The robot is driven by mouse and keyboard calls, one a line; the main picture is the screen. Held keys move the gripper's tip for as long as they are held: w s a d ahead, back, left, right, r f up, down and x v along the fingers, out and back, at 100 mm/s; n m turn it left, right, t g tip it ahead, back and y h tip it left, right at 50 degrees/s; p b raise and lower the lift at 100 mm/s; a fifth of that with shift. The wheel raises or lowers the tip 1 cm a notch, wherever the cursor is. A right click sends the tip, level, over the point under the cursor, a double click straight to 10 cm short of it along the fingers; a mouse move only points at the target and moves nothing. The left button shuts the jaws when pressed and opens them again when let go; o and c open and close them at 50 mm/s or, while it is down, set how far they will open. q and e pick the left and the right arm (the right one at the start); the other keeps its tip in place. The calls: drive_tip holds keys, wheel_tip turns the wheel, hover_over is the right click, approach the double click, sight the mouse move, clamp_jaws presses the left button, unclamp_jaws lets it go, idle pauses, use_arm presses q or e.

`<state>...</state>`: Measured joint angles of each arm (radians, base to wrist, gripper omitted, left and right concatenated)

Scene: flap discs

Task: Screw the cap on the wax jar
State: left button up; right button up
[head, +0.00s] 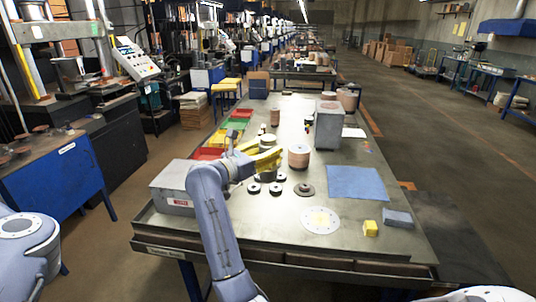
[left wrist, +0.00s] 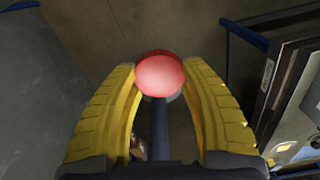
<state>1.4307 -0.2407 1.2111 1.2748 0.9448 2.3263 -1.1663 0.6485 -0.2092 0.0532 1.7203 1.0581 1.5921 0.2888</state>
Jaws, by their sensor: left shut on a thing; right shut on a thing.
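In the left wrist view my left gripper (left wrist: 160,85) is shut on a red round-topped thing (left wrist: 159,72), held between the tips of its yellow fingers. I cannot tell whether this is the cap or the wax jar. My left gripper does not show in the head view. In the head view my right gripper (head: 272,155) is over the left-middle part of the table, with its yellow fingers pointing right. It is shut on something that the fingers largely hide. I cannot make out a jar or cap on the table for certain.
The metal table (head: 262,235) holds dark discs (head: 304,189), a copper-coloured stack (head: 299,157), a grey box (head: 327,127), a blue cloth (head: 357,182), a yellow block (head: 370,228) and a grey case (head: 172,188). Red and green bins (head: 222,138) line the left edge. The front middle is fairly clear.

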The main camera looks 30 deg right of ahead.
drive_tip(key=o, duration=1)
drive_tip(key=c, duration=1)
